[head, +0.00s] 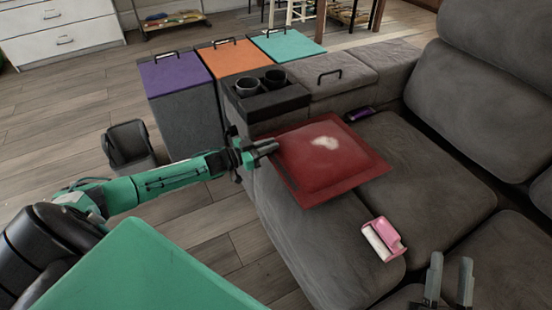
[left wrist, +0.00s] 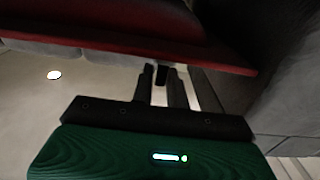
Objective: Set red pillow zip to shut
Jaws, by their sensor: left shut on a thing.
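The red pillow (head: 335,175) lies flat on the grey sofa's left part, with a pale patch on top. Its red edge also spans the upper part of the left wrist view (left wrist: 100,42). My left gripper (head: 272,146) is at the pillow's left edge. In the left wrist view its fingers (left wrist: 163,76) are close together at the pillow's rim, shut on a small dark piece, which seems to be the zip's pull. My right gripper (head: 450,272) is open and empty over the sofa at the lower right.
A pink and white lint roller (head: 382,240) and a dark purple item (head: 359,114) lie on the sofa. A dark bin (head: 128,145) stands on the floor left. Lidded boxes (head: 230,57) stand behind.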

